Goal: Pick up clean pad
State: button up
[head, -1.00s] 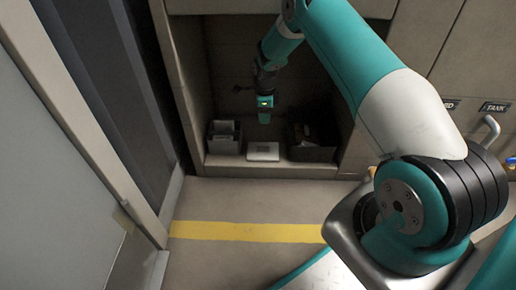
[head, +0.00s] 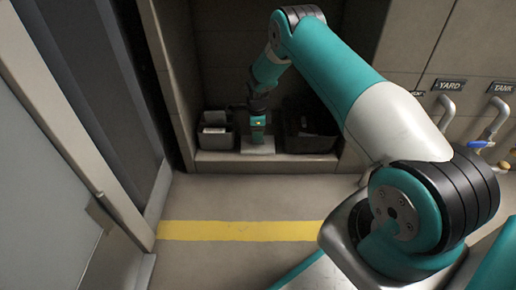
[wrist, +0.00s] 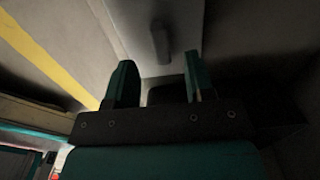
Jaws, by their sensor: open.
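A pale flat item (head: 258,150) lies on the floor of the wall recess, between two bins. I cannot tell for sure whether it is the clean pad. My gripper (head: 257,140) points down right over it and hides much of it. In the wrist view, my gripper (wrist: 157,63) has its two teal fingers apart with nothing held between them. A pale surface (wrist: 178,15) with a dark raised bar (wrist: 161,42) shows just beyond the fingertips. The picture is too dark to tell whether the fingers touch anything.
A grey bin (head: 215,141) with pale contents stands left of my gripper. A black bin (head: 310,147) stands close on the right. The recess walls are near on both sides. Valve handles (head: 495,112) stick out at the far right. The floor with the yellow stripe (head: 240,230) is clear.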

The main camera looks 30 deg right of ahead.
aim_at(258, 143)
notch_tip(258, 143, down, 4)
jog(key=b, duration=0.3)
jog(key=shift+f, duration=0.15)
grip_shut()
